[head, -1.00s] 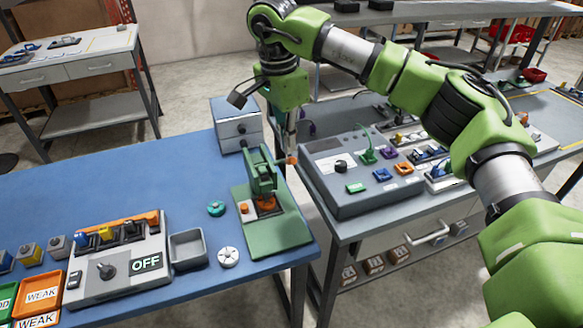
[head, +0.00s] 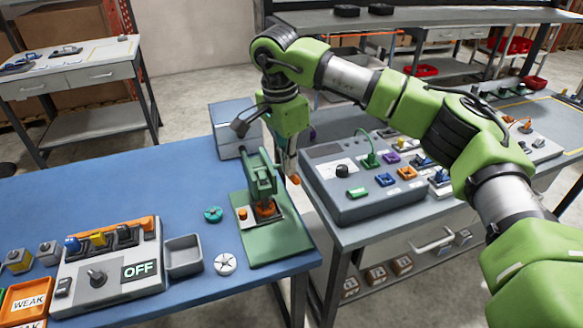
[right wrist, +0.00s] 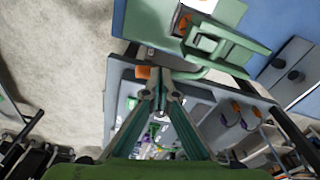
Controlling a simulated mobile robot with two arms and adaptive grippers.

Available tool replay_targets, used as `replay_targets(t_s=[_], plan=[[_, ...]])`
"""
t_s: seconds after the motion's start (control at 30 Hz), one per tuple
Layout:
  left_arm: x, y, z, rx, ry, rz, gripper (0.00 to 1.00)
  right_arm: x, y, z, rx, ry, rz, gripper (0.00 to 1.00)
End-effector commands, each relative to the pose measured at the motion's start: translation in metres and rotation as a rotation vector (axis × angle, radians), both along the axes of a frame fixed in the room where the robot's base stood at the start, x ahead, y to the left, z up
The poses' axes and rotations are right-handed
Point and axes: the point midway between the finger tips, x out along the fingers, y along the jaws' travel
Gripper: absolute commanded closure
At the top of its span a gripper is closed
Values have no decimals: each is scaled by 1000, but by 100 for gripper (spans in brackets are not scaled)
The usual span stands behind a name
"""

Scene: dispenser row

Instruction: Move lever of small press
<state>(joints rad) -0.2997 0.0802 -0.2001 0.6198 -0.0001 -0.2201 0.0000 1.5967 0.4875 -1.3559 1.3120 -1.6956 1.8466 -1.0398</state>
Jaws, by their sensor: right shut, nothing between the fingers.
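The small green press (head: 262,185) stands upright near the right end of the blue table. Its lever sticks out to the right and ends in an orange knob (head: 294,179). The right wrist view shows the lever (right wrist: 185,74) and the orange knob (right wrist: 143,72) just beyond the fingertips. My right gripper (head: 290,160) is above the knob at the press's right side, pointing down. Its fingers (right wrist: 162,98) are shut with nothing between them. The tips are close to the lever; I cannot tell whether they touch it. My left gripper is out of view.
A grey box (head: 237,127) stands behind the press. A grey control panel (head: 370,180) is on the bench to the right, beyond a gap. A teal ring (head: 213,214), a white disc (head: 225,264) and a switch unit reading OFF (head: 110,270) lie left of the press.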

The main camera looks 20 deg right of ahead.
Motion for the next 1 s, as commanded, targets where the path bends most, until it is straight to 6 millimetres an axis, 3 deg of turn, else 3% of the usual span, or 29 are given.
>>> replay_targets(t_s=[0.03,0.27,0.53,0.8,1.0], plan=[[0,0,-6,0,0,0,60,0,0,-9,-1,2,-1,100],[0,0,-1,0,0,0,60,-1,2,-3,0,1,0,100],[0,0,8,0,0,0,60,-8,29,7,0,1,1,100],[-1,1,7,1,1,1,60,-8,29,7,0,1,-1,100],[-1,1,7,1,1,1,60,-8,31,26,0,-2,0,100]])
